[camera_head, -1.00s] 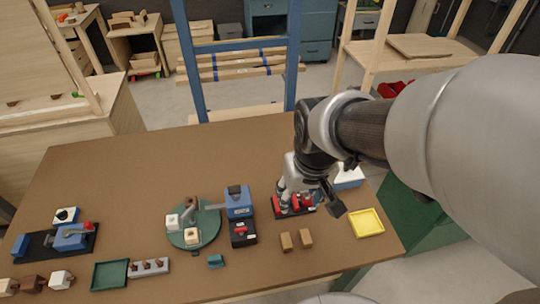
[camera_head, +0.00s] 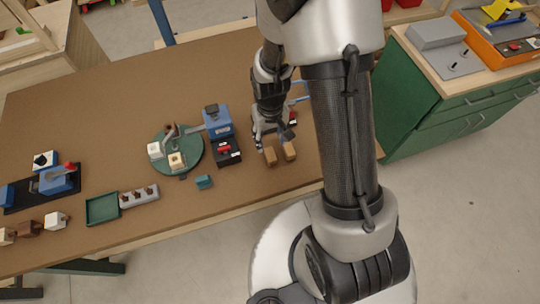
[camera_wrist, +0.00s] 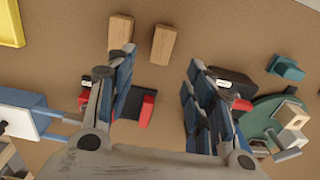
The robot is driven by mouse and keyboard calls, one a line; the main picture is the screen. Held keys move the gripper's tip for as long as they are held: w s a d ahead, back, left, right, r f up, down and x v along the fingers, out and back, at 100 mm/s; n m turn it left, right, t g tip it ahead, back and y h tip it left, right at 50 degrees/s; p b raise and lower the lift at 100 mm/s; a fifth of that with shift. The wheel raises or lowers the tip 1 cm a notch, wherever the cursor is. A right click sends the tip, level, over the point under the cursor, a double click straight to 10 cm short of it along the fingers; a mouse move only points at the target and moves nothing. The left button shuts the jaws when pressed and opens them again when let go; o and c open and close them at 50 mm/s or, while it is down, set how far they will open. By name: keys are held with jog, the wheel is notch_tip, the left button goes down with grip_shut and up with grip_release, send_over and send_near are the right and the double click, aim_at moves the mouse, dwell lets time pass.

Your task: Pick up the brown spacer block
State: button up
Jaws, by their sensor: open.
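Two upright-looking brown wooden blocks stand side by side on the brown table, a left one (camera_head: 270,156) and a right one (camera_head: 289,151). I cannot tell which is the spacer. My gripper (camera_head: 268,132) is just behind the blocks. In the wrist view its fingers (camera_wrist: 160,72) are spread and empty, with both blocks beyond the tips, apart from them.
A red part (camera_wrist: 147,108) shows beside the left finger. A green round plate (camera_head: 188,160) with small blocks and a blue device (camera_head: 217,121) stand left of the gripper. A yellow tray (camera_wrist: 8,24) is in the wrist view's corner.

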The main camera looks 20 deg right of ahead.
send_over(270, 154)
jog(key=f, duration=0.3)
jog(key=f+b, duration=0.1)
jog(key=shift+w+d+f, duration=0.15)
jog(key=shift+w, duration=0.2)
jog(key=f, duration=0.1)
jog(key=f+b, duration=0.1)
jog(key=f, duration=0.1)
jog(key=f+b, duration=0.1)
jog(key=f, duration=0.1)
jog(key=shift+s+f, duration=0.15)
jog(key=shift+s, duration=0.2)
jog(key=shift+c, duration=0.5)
jog(key=c, duration=1)
